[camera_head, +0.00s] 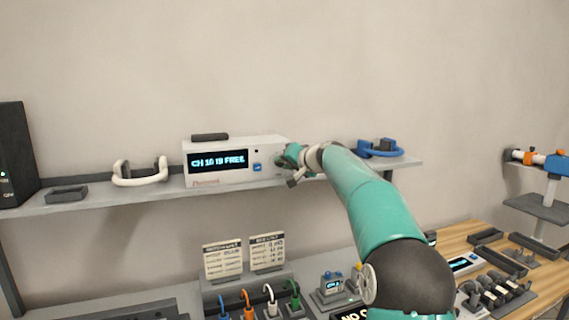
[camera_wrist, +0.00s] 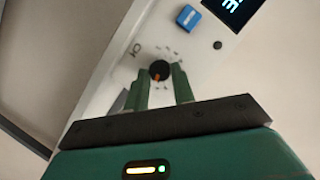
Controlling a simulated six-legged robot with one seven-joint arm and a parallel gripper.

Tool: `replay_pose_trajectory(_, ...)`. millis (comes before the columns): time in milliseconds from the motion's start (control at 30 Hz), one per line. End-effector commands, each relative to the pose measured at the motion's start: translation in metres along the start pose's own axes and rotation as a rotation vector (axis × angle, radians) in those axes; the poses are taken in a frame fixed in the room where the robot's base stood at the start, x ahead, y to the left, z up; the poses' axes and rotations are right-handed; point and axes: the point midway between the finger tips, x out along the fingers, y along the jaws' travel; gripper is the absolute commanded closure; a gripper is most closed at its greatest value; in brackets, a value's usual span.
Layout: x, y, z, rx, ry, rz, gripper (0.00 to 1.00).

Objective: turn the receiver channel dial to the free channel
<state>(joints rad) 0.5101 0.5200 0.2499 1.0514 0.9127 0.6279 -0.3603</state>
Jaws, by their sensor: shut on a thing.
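The white receiver (camera_head: 216,180) stands on the wall shelf. Its display (camera_head: 218,160) appears to read "CH 10 IS FREE". In the head view my gripper (camera_head: 290,158) is at the right end of the receiver's front and hides the dial.
A blue button (camera_wrist: 188,17) is near the dial. Below, a bench holds coloured cables (camera_head: 270,300), printed cards (camera_head: 222,258) and several small devices.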

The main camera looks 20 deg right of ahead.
Motion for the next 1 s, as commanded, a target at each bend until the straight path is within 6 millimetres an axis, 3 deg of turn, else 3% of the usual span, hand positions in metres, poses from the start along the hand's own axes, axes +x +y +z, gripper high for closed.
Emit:
replay_pose_trajectory(400, -0.0003, 0.001, -0.0014, 0.211, 0.004, -0.09, 0.98)
replay_pose_trajectory(967, 0.0, 0.0003, -0.0011, 0.246, 0.004, -0.105, 0.98)
replay_pose_trajectory(1000, 0.0, 0.0003, -0.0011, 0.246, 0.004, -0.105, 0.73)
